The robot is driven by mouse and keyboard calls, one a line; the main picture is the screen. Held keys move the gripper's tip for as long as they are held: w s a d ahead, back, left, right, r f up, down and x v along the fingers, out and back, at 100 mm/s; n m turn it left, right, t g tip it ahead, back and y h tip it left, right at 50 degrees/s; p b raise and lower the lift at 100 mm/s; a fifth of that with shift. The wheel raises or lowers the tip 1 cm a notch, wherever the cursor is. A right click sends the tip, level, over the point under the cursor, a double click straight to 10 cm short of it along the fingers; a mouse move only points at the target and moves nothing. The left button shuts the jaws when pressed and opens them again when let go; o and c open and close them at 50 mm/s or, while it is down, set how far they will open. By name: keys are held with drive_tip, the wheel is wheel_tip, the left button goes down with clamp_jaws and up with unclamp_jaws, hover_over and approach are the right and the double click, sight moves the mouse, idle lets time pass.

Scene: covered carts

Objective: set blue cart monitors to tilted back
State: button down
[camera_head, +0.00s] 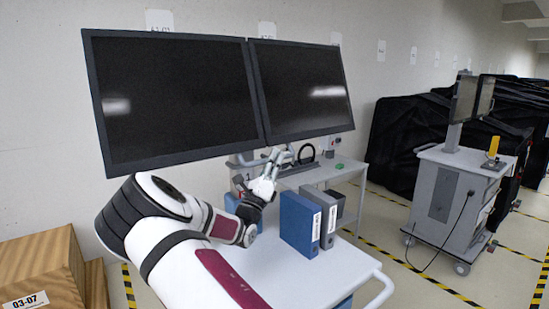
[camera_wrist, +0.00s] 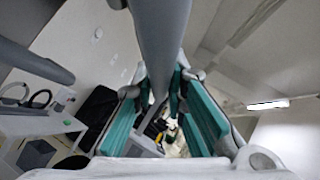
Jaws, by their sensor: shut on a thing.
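Two black monitors stand side by side, the left one (camera_head: 175,100) and the right one (camera_head: 300,90), above the near white-topped cart (camera_head: 300,273). A bit of blue shows low on this cart's side. I cannot tell their exact tilt. My gripper (camera_head: 273,165) is just below the monitors' lower edge, near where they meet. In the wrist view, a grey bar (camera_wrist: 160,40) runs down between the teal finger pads of my gripper (camera_wrist: 158,100), which is shut on it. The bar's link to the monitors is hidden in the head view.
Blue and grey binders (camera_head: 300,225) stand on the near cart, right of my gripper. A grey cart (camera_head: 440,205) with its own screens stands at the right, its cable on the floor. Wooden crates (camera_head: 45,265) are at lower left. Black covers (camera_head: 405,140) are behind.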

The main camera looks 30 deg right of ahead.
drive_tip(key=shift+r, duration=0.1)
drive_tip(key=c, duration=1.9)
unclamp_jaws()
drive_tip(key=v, duration=1.2)
